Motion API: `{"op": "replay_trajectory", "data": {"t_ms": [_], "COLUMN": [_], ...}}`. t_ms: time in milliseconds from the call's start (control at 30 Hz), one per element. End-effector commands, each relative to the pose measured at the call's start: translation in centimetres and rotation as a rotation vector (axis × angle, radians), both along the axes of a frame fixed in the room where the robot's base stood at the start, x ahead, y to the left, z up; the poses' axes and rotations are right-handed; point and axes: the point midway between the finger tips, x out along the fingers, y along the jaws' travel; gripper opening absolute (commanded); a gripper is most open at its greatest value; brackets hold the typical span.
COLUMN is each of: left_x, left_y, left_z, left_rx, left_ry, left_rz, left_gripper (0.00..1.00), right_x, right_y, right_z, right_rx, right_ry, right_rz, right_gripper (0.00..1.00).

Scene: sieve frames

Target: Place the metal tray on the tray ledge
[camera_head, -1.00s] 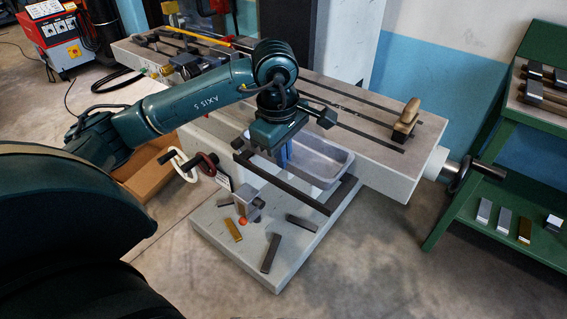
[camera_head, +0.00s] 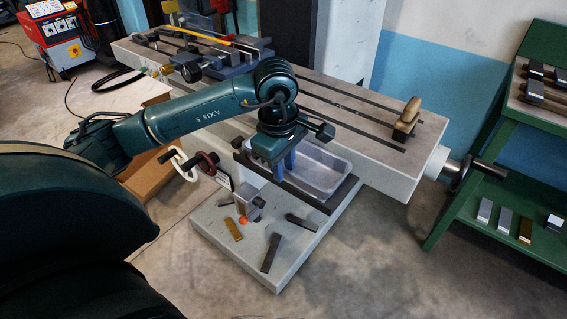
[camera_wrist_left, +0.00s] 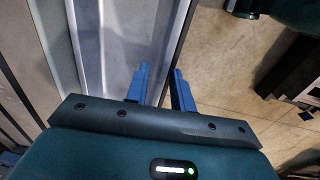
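The metal tray (camera_head: 335,183) is a grey, shallow, empty pan. It sits level at the front of the machine table, against the dark bar of the tray ledge (camera_head: 312,200), and appears to rest on it. The ledge is mostly hidden under the tray. My left gripper (camera_head: 283,169) points down at the tray's near left side, its two blue fingers apart. In the left wrist view the fingers (camera_wrist_left: 162,72) stand on either side of the tray's side wall (camera_wrist_left: 172,45), with a visible gap between them. My right gripper is in neither view.
The machine table (camera_head: 365,125) lies behind the tray, with a brown-handled block (camera_head: 406,120) on it. Below, the machine's base (camera_head: 280,268) carries several loose metal bars. A handwheel (camera_head: 463,175) juts out at right, near a green shelf (camera_head: 440,230).

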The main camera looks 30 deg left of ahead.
Motion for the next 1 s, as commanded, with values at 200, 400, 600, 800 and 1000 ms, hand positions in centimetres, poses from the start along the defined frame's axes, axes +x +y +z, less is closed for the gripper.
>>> {"op": "replay_trajectory", "data": {"t_ms": [200,400,600,800,1000], "left_x": [0.0,-0.3,-0.8,-1.1,-1.2], "left_y": [0.0,0.0,0.1,0.1,0.1], "left_z": [1.1,5.1,9.2,11.7,12.2], "left_rx": [0.000,0.000,0.001,0.001,0.000], "left_ry": [-0.004,-0.007,-0.005,-0.002,0.001], "left_rz": [0.000,0.000,0.000,0.001,0.000], "left_gripper": [0.24,0.24,0.24,0.24,0.24], "right_x": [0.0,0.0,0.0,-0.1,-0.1], "right_y": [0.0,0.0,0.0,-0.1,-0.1], "right_z": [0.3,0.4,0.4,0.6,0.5], "right_rx": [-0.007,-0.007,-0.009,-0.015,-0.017], "right_ry": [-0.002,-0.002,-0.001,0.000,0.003], "right_rz": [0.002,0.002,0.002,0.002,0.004], "right_gripper": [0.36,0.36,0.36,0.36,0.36]}}
